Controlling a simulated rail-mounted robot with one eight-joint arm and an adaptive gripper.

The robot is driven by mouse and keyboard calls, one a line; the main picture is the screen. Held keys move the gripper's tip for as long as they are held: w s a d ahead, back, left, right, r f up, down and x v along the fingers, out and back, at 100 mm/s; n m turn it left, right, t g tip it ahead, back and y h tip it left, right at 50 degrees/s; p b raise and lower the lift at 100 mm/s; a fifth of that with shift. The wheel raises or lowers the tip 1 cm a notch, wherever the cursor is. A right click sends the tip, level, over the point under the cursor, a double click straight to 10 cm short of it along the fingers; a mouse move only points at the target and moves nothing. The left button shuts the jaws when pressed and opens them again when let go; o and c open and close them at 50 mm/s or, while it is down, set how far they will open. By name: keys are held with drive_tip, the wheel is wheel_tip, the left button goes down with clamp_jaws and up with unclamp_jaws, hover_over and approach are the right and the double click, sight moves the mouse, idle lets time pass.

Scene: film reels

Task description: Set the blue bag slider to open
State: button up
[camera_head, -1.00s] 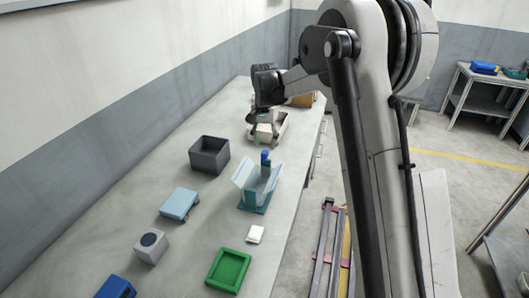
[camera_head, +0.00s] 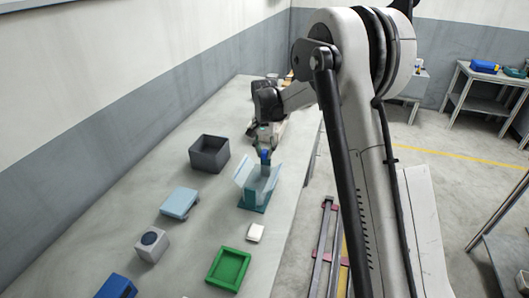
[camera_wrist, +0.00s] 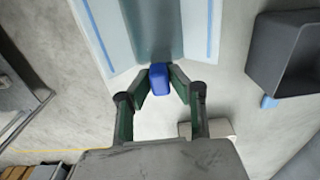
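The blue bag slider (camera_head: 265,156) is a small blue block at the top of a teal holder (camera_head: 253,208) with pale blue, spread side panels. In the wrist view the blue slider (camera_wrist: 160,80) shows between my two dark green fingers, near the holder's end. My gripper (camera_head: 264,146) is right at the slider in the head view, on its far side. In the wrist view my gripper (camera_wrist: 161,74) is part open, with a fingertip close to each side of the slider. Whether the fingertips touch it is hard to tell.
A dark grey open bin (camera_head: 209,154) stands left of the holder. A light blue box (camera_head: 179,203), a grey block with a round dark top (camera_head: 151,244), a green tray (camera_head: 228,269) and a small white block (camera_head: 255,232) lie nearer. Bare table surrounds them.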

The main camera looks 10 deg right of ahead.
clamp_jaws()
drive_tip(key=shift+w+d+b, duration=0.4)
drive_tip(key=shift+w+b, duration=0.25)
drive_tip(key=shift+b, duration=0.05)
drive_tip(key=o, duration=0.9)
unclamp_jaws()
drive_tip(key=shift+w+d, duration=0.1)
drive_tip(key=shift+r, duration=0.1)
wheel_tip(320, 180, up, 12)
